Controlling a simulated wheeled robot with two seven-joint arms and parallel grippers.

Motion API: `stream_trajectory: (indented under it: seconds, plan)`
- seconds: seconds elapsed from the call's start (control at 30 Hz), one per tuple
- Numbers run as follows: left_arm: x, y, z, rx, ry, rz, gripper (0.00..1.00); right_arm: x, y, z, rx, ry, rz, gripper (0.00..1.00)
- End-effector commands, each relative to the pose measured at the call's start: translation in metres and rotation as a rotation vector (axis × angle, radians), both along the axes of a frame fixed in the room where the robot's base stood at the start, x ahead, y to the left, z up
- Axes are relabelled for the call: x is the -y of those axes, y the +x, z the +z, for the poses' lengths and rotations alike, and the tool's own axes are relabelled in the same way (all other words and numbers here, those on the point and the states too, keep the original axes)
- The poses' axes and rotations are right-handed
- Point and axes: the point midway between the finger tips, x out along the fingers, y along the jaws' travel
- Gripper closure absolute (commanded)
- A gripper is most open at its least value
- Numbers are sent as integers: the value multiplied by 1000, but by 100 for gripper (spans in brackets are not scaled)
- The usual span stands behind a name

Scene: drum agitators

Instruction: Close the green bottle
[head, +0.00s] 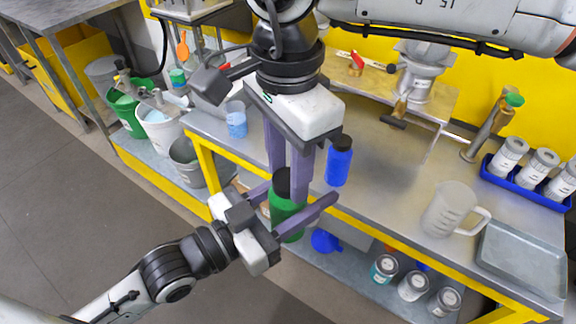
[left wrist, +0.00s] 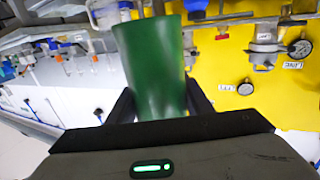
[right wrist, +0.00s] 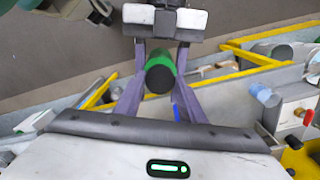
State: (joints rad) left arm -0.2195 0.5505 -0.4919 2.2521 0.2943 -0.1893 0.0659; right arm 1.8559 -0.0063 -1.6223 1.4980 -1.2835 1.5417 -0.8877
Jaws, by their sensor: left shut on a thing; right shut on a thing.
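The green bottle (head: 285,215) is upright in front of the table edge, held off the table by my left gripper (head: 303,193). Its green body fills the middle of the left wrist view (left wrist: 155,68) between the fingers. A black cap (head: 283,180) is at the bottle's top, in line with it. My right gripper (head: 287,187) comes from above and is shut on this cap. In the right wrist view the round black cap (right wrist: 159,79) sits between the purple fingers, with green bottle behind it. Whether the cap is fully seated I cannot tell.
A blue bottle with a black cap (head: 339,162) stands on the table (head: 395,190) just right of my grippers. A clear jug (head: 452,210), a metal tray (head: 520,258) and a blue rack of jars (head: 530,180) are farther right. Buckets (head: 160,128) stand at left.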

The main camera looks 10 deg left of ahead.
Motion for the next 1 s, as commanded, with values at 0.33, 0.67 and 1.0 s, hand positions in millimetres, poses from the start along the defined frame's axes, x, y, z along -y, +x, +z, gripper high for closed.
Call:
stream_trajectory:
  seconds: [0.33,0.67,1.0]
  plan:
    - [0,0,1,2,-1,-1,100,0,0,0,2,3,-586,91]
    - [0,0,1,2,-1,-1,100,0,0,0,2,3,-688,47]
    - [0,0,1,2,-1,0,100,0,0,1,2,1,-687,42]
